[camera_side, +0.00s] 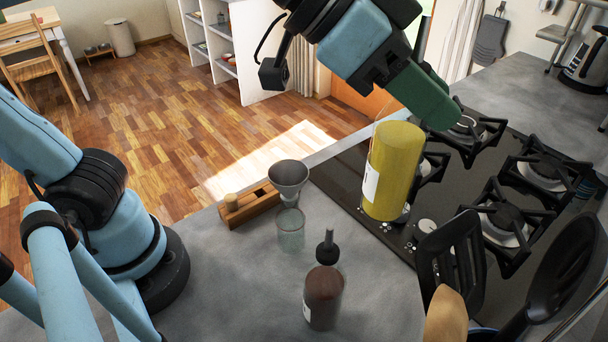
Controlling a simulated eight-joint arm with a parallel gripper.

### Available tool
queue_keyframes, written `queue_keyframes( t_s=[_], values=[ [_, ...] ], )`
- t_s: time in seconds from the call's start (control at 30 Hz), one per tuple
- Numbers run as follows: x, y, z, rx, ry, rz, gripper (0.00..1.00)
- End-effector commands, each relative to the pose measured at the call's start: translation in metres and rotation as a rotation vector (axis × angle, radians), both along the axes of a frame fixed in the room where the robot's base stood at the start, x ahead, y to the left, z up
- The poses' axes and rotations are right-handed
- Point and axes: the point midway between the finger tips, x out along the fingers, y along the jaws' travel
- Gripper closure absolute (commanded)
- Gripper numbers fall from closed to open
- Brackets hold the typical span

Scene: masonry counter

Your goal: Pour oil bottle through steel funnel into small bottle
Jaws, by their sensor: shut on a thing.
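The oil bottle (396,172) is a yellow cylinder with a pale label on its left side. My gripper (410,118), with green fingers, is shut on its upper part and hides its top. The bottle hangs nearly upright, slightly tilted, right of the funnel and over the hob's near left edge in the picture. The steel funnel (288,174) is a grey cone, wide end up. Below it stands the small bottle (291,232) of clear greenish glass, upright on the counter. The funnel's stem appears to go into its mouth.
A wooden block (250,206) with a cork-like knob stands behind the small bottle. A dark brown bottle with a black pourer (323,297) stands in front. A black hob (440,200) lies right. Black utensils (455,262) and a pan (565,262) rise at front right.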

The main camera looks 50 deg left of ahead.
Motion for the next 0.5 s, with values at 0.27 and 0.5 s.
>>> queue_keyframes(
  t_s=[0.27,0.5],
  values=[
    [0.0,0.0,0.063,-0.001,-0.001,0.0,1.0],
    [0.005,0.01,0.086,-0.001,0.001,0.001,1.0]
  ],
)
